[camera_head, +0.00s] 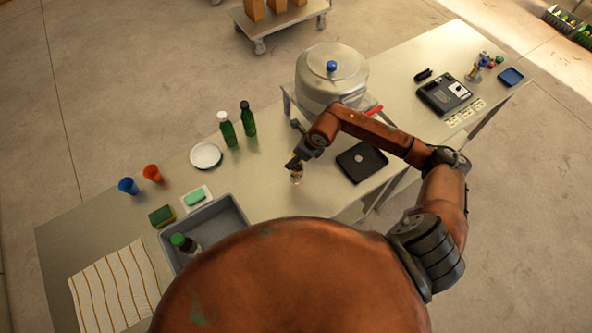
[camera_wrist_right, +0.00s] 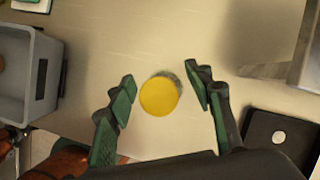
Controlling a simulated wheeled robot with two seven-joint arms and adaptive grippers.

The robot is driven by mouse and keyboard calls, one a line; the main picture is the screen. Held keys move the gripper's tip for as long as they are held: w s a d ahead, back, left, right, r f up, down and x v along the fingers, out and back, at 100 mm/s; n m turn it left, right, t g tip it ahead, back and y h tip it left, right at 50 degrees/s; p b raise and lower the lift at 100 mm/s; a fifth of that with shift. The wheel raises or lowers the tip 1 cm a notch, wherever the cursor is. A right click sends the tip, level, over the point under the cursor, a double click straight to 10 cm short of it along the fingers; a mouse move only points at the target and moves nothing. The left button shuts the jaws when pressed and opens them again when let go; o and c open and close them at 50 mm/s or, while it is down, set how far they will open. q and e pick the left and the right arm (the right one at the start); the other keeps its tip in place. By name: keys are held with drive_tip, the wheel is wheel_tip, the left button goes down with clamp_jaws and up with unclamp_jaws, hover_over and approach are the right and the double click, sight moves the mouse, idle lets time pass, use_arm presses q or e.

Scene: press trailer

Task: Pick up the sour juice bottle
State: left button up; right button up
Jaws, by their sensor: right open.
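My right gripper (camera_head: 293,163) is open and points down over a small bottle (camera_head: 296,177) on the table. In the right wrist view, its round yellow top (camera_wrist_right: 158,97) lies between the two spread fingers (camera_wrist_right: 164,84), with a gap on each side. I cannot read a label, so I cannot tell whether this is the sour juice bottle. Two green bottles stand further back, one with a white cap (camera_head: 227,130) and one with a dark cap (camera_head: 248,120). Another green-capped bottle (camera_head: 180,240) is in the grey basin, partly hidden by my body. My left gripper is not in view.
The grey basin (camera_head: 236,206) is left of the gripper, and a black scale-like device (camera_head: 374,152) is at right. A large metal pot (camera_head: 331,85) stands behind. A white plate (camera_head: 206,155), blue cup (camera_head: 128,186) and orange cup (camera_head: 152,172) are further left. Table around the small bottle is clear.

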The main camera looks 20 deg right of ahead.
drive_tip(key=shift+p+x, duration=0.35)
drive_tip(key=shift+x, duration=1.15)
drive_tip(key=shift+s, duration=0.1)
drive_tip(key=shift+c, duration=0.2)
clamp_jaws()
